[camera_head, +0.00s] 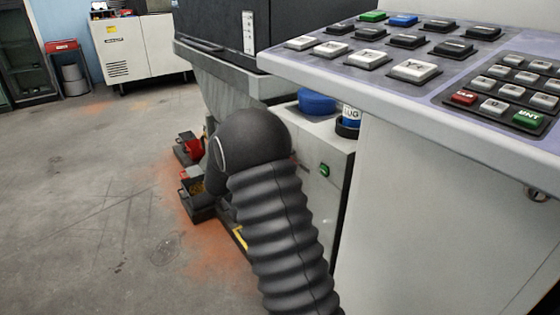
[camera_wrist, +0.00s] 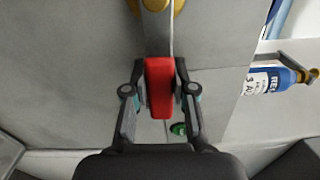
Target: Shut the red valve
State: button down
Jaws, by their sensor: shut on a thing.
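The red valve's handle (camera_wrist: 160,85) shows in the wrist view as an upright red bar in the middle. My gripper (camera_wrist: 160,92) has one finger on each side of it and is shut on it. The far end of the handle lies near brass-coloured fittings (camera_wrist: 156,5) at the top edge. What the handle is mounted on is mostly hidden. In the head view, my dark ribbed arm covers the middle; my gripper and the held handle cannot be made out there.
A blue bottle (camera_wrist: 268,80) with a white label and brass top lies right of my gripper. A small green part (camera_wrist: 178,128) shows beside the right finger. In the head view, a button console (camera_head: 420,75) overhangs on the right; open floor (camera_head: 80,200) is left.

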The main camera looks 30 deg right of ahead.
dwell(0.4)
jog(key=c, duration=0.9)
grip_release()
jog(key=shift+a, duration=0.15)
jog(key=a, duration=0.4)
jog(key=s+a, duration=0.1)
jog(key=a, duration=0.6)
jog(key=shift+s+a, duration=0.2)
jog(key=shift+a, duration=0.15)
